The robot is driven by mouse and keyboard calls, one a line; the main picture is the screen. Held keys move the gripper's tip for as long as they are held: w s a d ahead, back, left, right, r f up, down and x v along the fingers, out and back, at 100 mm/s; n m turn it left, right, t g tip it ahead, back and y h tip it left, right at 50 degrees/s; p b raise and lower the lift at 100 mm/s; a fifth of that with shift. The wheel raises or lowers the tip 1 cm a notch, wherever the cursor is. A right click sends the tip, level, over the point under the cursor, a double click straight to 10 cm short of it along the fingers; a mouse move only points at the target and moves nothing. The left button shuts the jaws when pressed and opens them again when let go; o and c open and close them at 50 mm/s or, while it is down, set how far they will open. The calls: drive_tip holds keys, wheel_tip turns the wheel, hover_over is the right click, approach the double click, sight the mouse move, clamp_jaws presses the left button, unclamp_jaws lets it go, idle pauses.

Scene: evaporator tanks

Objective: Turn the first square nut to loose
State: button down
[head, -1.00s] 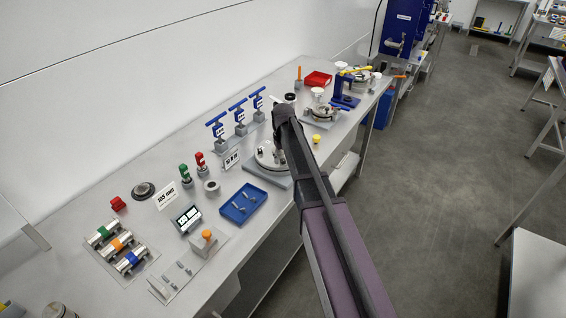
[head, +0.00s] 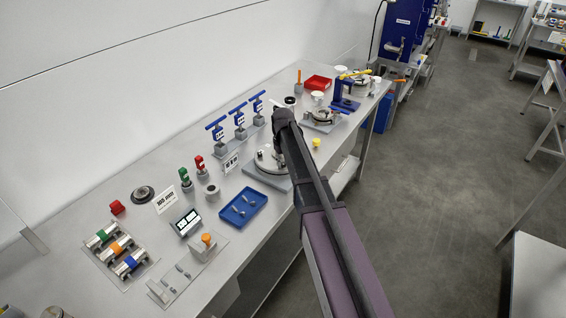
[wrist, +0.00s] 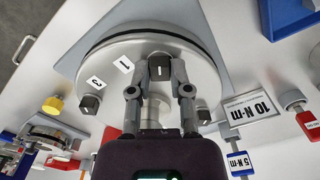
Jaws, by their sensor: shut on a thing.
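The round metal flange (wrist: 190,52) with a dark seal around its rim fills the upper wrist view. The first square nut (wrist: 159,67), dark with a white mark on top, sits near the small "1" label (wrist: 123,64). My gripper (wrist: 159,74) is shut on this nut, one finger on each side. A second nut (wrist: 90,103) is at the flange's left, near another label, and a third nut (wrist: 203,116) is at its right. In the head view the flange (head: 266,158) is partly hidden behind my arm, which hides the gripped nut.
A "10 N·m" sign (wrist: 250,107) stands right of the flange. A blue tray (head: 243,208) with small parts lies in front of the flange. Blue T-handle tools (head: 239,122) stand at the back. A yellow knob (wrist: 53,105) is to the left in the wrist view.

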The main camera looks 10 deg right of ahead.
drive_tip(key=shift+n, duration=2.6)
drive_tip(key=c, duration=0.6)
unclamp_jaws()
drive_tip(key=shift+o, duration=0.2)
drive_tip(key=shift+m, duration=0.5)
